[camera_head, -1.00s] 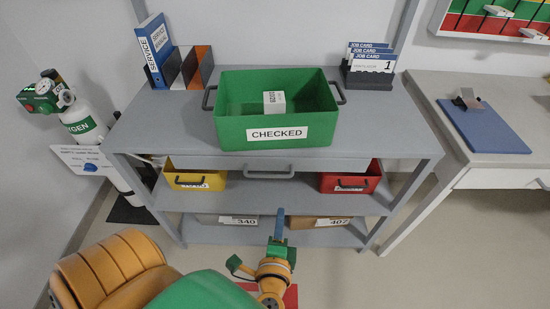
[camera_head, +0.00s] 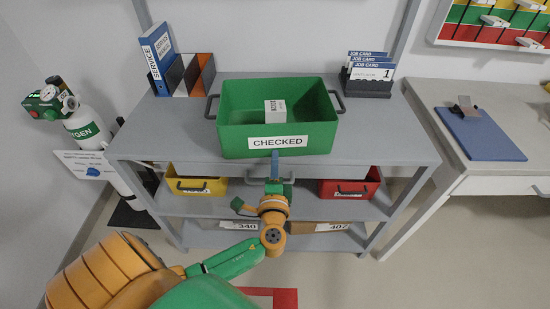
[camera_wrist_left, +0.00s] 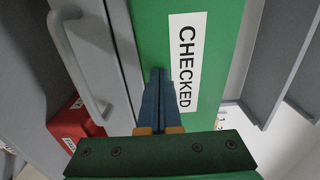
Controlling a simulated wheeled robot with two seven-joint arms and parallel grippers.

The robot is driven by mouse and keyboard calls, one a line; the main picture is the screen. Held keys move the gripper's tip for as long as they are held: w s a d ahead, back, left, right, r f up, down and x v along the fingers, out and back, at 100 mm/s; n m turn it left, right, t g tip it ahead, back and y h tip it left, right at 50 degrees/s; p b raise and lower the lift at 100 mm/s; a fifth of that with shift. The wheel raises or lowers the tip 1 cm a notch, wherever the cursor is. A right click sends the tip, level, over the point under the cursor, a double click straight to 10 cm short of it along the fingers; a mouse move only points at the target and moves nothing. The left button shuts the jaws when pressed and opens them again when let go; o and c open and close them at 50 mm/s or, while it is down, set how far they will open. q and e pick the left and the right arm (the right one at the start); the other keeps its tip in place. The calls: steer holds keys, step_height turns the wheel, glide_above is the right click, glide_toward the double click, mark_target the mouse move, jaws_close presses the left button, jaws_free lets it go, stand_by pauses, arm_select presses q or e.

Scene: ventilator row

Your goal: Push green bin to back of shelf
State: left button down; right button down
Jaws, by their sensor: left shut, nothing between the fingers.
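The green bin (camera_head: 230,135) labelled CHECKED stands on the top of the grey shelf, with its front face near the front edge. A small white box (camera_head: 275,110) lies inside it. My left gripper (camera_head: 275,155) is shut and empty, its blue fingertips at the lower front face of the bin, just below the label. In the left wrist view the fingers (camera_wrist_left: 158,75) point at the green front face (camera_wrist_left: 150,25) beside the CHECKED label (camera_wrist_left: 187,65). I cannot tell whether they touch it. My right gripper is not in view.
The shelf top (camera_head: 375,140) is bare around the bin. A blue binder and file holders (camera_head: 188,75) stand back left, and a job card rack (camera_head: 368,80) back right. A yellow bin (camera_head: 195,185) and a red bin (camera_head: 348,187) sit on the shelf below.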

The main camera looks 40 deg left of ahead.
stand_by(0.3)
arm_select(q)
steer(key=b+x, duration=0.3)
steer(key=x, duration=0.4)
steer(key=shift+w+a+f, duration=0.1)
steer(key=shift+a+f, duration=0.05)
steer(key=shift+w+a, duration=0.15)
steer(key=shift+w, duration=0.1)
